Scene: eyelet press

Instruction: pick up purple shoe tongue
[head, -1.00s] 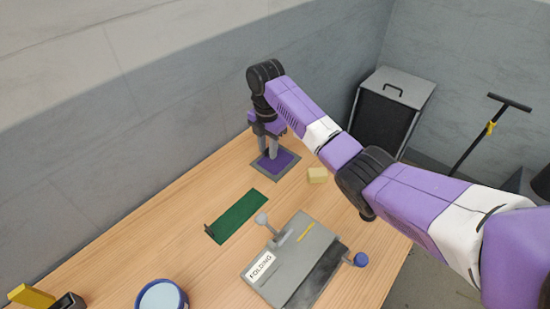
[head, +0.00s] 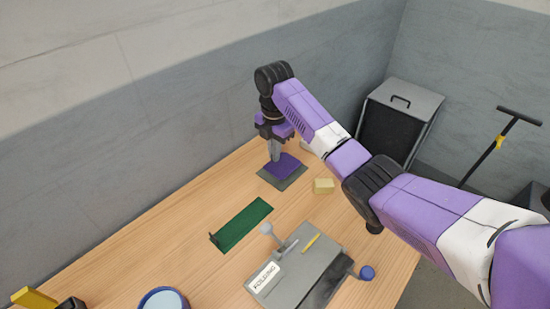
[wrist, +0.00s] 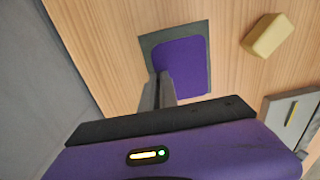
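The purple shoe tongue (head: 287,163) is a flat piece with rounded corners at the far end of the wooden table, over a dark grey mat (head: 279,183). In the wrist view the tongue (wrist: 182,66) covers much of the mat (wrist: 150,42), nearer its right side. My gripper (head: 274,153) points down at the tongue. Its fingers (wrist: 158,92) are close together at the tongue's near left edge and appear shut on it. The tongue looks slightly raised off the mat. The fingertips' contact is partly hidden.
A beige block (head: 324,186) lies right of the mat. A green strip (head: 243,226) and a grey folding jig (head: 296,270) with a lever and blue knob lie nearer. A blue-rimmed round container (head: 163,299) is at the front. The wall stands close behind the table's left edge.

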